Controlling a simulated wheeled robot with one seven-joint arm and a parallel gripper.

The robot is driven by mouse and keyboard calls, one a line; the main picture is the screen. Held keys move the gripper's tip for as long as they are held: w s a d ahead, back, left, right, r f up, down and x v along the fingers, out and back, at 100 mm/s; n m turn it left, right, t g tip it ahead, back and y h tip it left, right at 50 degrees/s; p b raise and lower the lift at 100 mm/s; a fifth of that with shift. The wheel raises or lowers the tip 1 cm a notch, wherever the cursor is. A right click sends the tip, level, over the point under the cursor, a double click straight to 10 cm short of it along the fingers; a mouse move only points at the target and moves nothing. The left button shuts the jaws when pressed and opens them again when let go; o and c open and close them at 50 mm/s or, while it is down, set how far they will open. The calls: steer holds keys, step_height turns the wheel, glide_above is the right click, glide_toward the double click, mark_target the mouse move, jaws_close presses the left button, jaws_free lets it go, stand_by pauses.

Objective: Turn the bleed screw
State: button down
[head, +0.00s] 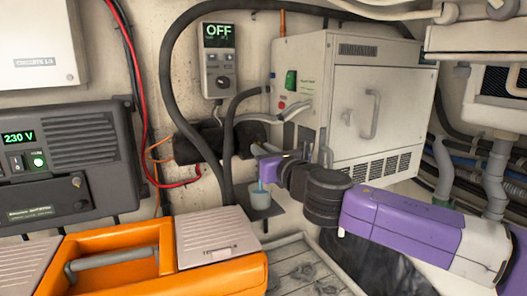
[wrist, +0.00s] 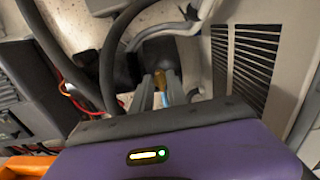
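A small brass-coloured piece, likely the bleed screw (wrist: 160,79), shows in the wrist view at the foot of a dark fitting. My gripper (wrist: 160,88) points at it, with its two grey fingers a little apart, one on each side. Whether they touch it I cannot tell. In the head view my gripper (head: 262,157) is at the lower left of the white cabinet (head: 350,95), and the screw is too small to make out. A pale cup (head: 260,201) stands just below my gripper, with a thin blue streak above it.
Dark hoses (head: 172,75) run close on the left of my gripper. The cabinet's vent grille (wrist: 253,62) is close on its right. An orange toolbox (head: 230,272) stands at the lower left. A control panel (head: 218,62) reading OFF hangs above.

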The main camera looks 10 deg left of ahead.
steer(key=shift+m, duration=0.3)
steer(key=shift+f+m+p, duration=0.15)
steer(key=shift+m, duration=5.75)
steer(key=shift+f+m+p, duration=0.15)
steer(key=shift+f+m, duration=0.05)
steer(key=shift+m, duration=5.7)
steer(key=shift+f+m+p, duration=0.15)
steer(key=shift+m, duration=5.75)
steer(key=c, duration=1.3)
jaws_free()
steer(key=shift+r, duration=0.1)
